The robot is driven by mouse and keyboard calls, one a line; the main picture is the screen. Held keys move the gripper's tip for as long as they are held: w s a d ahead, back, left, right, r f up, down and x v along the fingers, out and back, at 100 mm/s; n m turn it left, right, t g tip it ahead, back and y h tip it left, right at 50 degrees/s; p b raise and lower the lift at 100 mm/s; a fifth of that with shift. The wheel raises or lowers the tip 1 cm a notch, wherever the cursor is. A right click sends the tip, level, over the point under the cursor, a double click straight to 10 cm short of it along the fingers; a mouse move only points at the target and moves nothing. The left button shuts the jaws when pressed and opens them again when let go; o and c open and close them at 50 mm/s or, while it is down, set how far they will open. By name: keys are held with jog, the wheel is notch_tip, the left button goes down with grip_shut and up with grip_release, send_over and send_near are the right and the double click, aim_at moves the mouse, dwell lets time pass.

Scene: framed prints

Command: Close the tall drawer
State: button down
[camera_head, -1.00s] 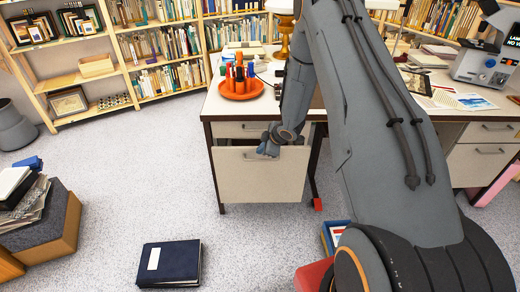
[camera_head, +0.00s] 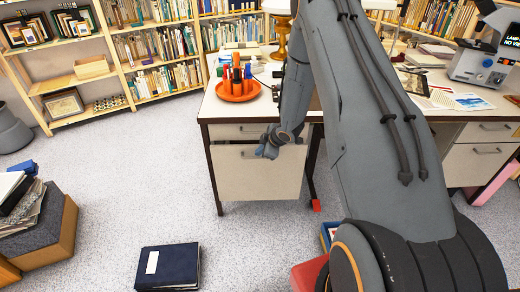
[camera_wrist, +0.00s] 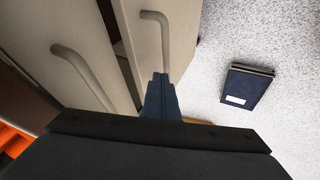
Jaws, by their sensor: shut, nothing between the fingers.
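The tall drawer (camera_head: 255,178) is the lower one in the desk's left pedestal, with a pale front and a bar handle. It stands slightly out from the shallow drawer (camera_head: 238,131) above it. In the wrist view the tall drawer's front (camera_wrist: 178,40) and the shallow drawer's front (camera_wrist: 45,30) show a dark gap between them. My gripper (camera_head: 266,152) is shut and empty, at the upper part of the tall drawer's front by its handle. In the wrist view its fingertips (camera_wrist: 160,77) are against or very near the front; contact is unclear.
The desk top (camera_head: 225,108) holds an orange tray (camera_head: 238,96) with bottles. A dark blue book (camera_head: 168,266) lies on the floor in front. A box stack (camera_head: 50,225) stands at left. The floor between is clear.

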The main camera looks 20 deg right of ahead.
jog(key=s+v, duration=0.1)
jog(key=v, duration=0.9)
jog(key=shift+a+f, duration=0.35)
jog(key=shift+a, duration=0.05)
jog(key=c, duration=2.5)
grip_release()
jog(key=shift+s+d+r, duration=0.1)
jog(key=shift+s+r, duration=0.1)
jog(key=shift+s, duration=0.05)
jog(key=o, duration=0.4)
jog(key=m+t+y+b, duration=0.2)
jog(key=m+b, duration=0.6)
send_near(260, 158)
jog(key=a, duration=0.2)
notch_tip(260, 158, down, 6)
jog(key=w+d+m+t+y+b, duration=0.15)
jog(key=m+t+y+b, duration=0.35)
jog(key=m+b, duration=1)
jog(key=w+a+m, duration=0.1)
jog(key=w, duration=0.1)
jog(key=w+a+m+p, duration=0.1)
jog(key=w+m, duration=0.1)
jog(key=w, duration=0.1)
jog(key=shift+w+a+f+p, duration=0.35)
jog(key=shift+a+p, duration=0.05)
